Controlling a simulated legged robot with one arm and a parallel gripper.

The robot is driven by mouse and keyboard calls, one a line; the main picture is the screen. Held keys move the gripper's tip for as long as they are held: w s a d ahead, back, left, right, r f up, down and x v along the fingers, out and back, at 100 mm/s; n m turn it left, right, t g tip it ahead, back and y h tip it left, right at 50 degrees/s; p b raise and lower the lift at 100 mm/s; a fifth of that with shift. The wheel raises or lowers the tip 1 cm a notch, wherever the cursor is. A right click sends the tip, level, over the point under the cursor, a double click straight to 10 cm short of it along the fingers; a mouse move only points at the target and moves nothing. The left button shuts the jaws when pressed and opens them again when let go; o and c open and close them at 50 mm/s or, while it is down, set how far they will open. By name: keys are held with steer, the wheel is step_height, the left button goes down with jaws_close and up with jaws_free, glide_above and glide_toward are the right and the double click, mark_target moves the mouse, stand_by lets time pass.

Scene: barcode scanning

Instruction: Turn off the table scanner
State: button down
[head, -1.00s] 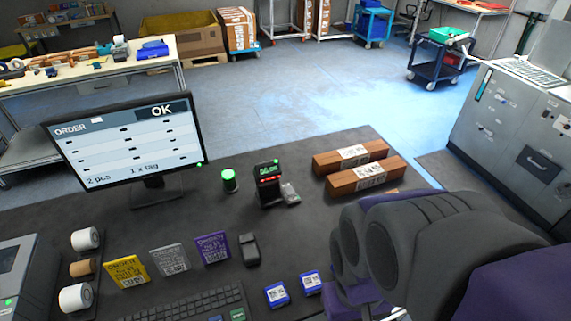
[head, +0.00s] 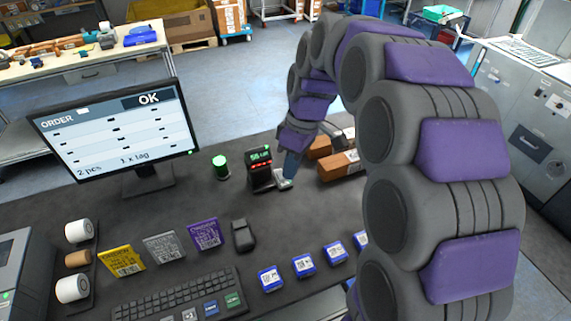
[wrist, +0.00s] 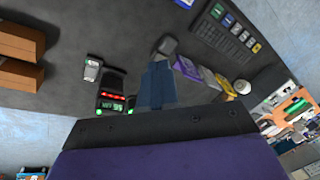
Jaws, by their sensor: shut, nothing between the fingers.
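The table scanner (head: 260,172) is a black upright box with a green display and a red light strip, standing on the dark table (head: 200,278). In the wrist view the scanner (wrist: 112,98) lies left of my fingers. A small grey piece (head: 282,181) lies at its right foot. My gripper (head: 290,172) is shut and empty, pointing down just right of the scanner in the head view. In the wrist view its blue-grey fingers (wrist: 157,70) are together. I cannot tell whether they touch anything. A green-lit round lamp (head: 221,167) stands left of the scanner.
Brown boxes (head: 340,165) lie right of my gripper, partly hidden by my arm. A monitor (head: 115,135) showing "OK" stands at left. Coloured tag cards (head: 165,247), a dark handheld object (head: 243,236), a keyboard (head: 178,297) and blue-white items (head: 304,265) lie nearer.

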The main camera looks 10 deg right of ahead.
steer(key=w+a+f+n, duration=0.1)
steer(key=w+f+n, duration=0.25)
steer(key=w, duration=0.85)
steer(key=n+t+b, duration=0.1)
steer(key=n, duration=0.5)
glide_above(279, 173)
steer(key=shift+y, duration=0.4)
steer(key=f, duration=1.1)
steer(key=d+f, duration=0.1)
steer(key=f, duration=0.4)
steer(key=shift+s+f, duration=0.15)
steer(key=shift+s, duration=0.1)
steer(key=f, duration=0.2)
steer(key=f+b, duration=0.1)
steer(key=shift+w+d+f, duration=0.15)
steer(key=shift+w+f, duration=0.1)
steer(key=shift+f, duration=0.1)
steer(key=shift+d+f, duration=0.1)
steer(key=shift+f, duration=0.5)
steer(key=shift+a, duration=0.25)
